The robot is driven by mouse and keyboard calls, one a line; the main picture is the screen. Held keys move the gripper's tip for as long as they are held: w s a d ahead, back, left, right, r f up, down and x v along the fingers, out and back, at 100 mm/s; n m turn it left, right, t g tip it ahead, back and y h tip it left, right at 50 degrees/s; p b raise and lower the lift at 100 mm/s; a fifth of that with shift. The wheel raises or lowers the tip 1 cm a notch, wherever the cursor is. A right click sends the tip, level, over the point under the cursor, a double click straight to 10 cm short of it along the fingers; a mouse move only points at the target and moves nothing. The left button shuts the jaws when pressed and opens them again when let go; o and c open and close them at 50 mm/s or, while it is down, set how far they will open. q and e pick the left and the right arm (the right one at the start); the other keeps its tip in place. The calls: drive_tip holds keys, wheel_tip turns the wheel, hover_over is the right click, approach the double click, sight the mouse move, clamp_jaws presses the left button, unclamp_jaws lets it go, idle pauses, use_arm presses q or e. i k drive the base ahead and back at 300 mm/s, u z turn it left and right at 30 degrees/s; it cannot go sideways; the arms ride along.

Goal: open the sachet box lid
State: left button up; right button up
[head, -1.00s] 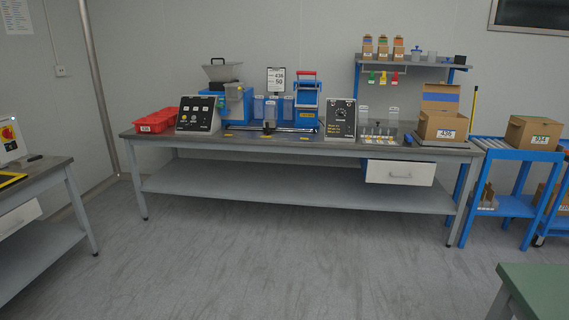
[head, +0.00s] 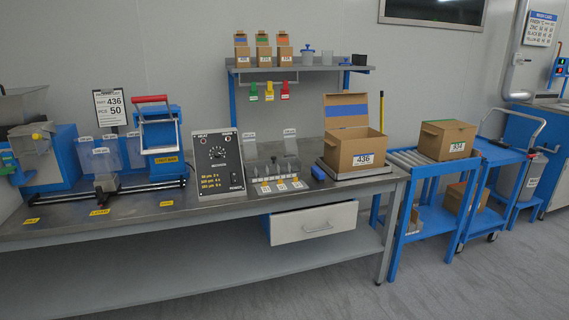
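I cannot tell for sure which thing is the sachet box. A cardboard box labelled 436 (head: 355,152) stands on the right end of the bench with its rear flap (head: 346,110) upright. A clear-walled unit (head: 272,172) with several compartments and white-and-yellow labels in front sits left of it. Neither of my grippers is in view.
The bench (head: 190,210) carries a control panel (head: 219,162) and a blue press (head: 158,140). A white drawer (head: 312,222) sticks out below its top. A roller stand (head: 410,162) with a closed box (head: 446,140) and a blue cart stand to the right. Floor in front is grey and clear.

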sight(274, 158)
drive_tip(key=u, duration=0.6)
drive_tip(key=i, duration=1.2)
drive_tip(key=u, duration=0.2)
